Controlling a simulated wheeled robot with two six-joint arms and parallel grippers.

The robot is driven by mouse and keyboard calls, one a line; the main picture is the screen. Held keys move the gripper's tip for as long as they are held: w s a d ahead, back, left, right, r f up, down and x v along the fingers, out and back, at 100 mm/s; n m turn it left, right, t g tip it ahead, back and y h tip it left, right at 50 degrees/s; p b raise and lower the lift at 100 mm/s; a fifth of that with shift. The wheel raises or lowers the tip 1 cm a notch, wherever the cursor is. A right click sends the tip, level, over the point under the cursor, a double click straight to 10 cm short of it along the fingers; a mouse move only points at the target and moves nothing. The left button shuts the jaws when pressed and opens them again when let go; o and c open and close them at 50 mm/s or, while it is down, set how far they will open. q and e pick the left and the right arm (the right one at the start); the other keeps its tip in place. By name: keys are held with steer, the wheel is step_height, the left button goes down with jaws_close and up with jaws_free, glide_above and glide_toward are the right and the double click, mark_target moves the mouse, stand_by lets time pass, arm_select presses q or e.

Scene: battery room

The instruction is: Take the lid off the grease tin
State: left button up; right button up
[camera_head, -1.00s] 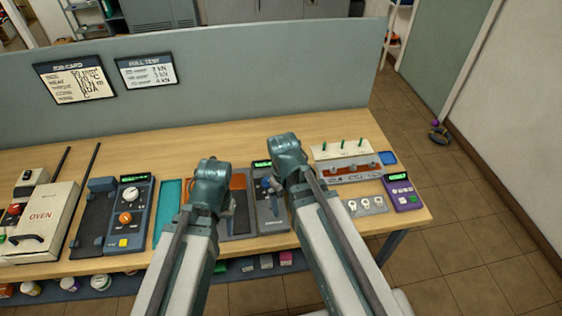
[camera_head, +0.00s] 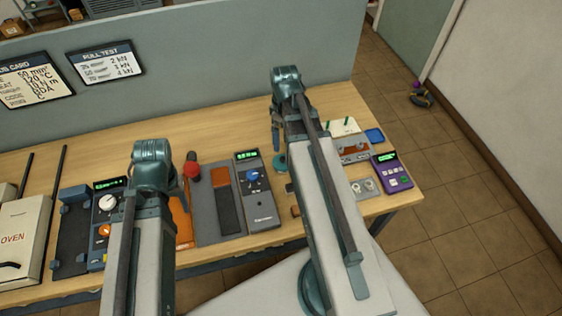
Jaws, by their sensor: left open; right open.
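I cannot make out the grease tin or its lid for certain. A small teal round thing (camera_head: 280,163) sits on the bench just below my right gripper, partly hidden by my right arm; I cannot tell what it is. My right gripper (camera_head: 277,140) is open and points down above the bench, with no object seen between its fingers. My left gripper (camera_head: 178,190) is open, over the bench left of the grey mat; its arm hides part of the bench there.
The wooden bench (camera_head: 230,135) is clear along its back. A grey meter (camera_head: 260,205), a red-topped tool (camera_head: 191,170), a purple device (camera_head: 391,172), a blue dish (camera_head: 375,135) and an oven (camera_head: 20,235) stand on it. A grey partition (camera_head: 210,70) rises behind.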

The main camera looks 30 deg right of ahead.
arm_select(q)
steer(key=b, duration=0.7)
glide_above(191, 230)
step_height(191, 230, down, 8)
steer(key=shift+d+r, duration=0.2)
arm_select(e)
glide_above(282, 158)
step_height(282, 158, down, 8)
steer(key=shift+s+d+r, duration=0.15)
steer(key=shift+r, duration=0.05)
arm_select(q)
step_height(282, 158, down, 5)
steer(key=b, duration=0.5)
steer(key=shift+f, duration=0.15)
arm_select(e)
step_height(282, 158, down, 5)
steer(key=shift+f, duration=0.15)
steer(key=c, duration=0.9)
arm_select(q)
steer(key=shift+r, duration=0.2)
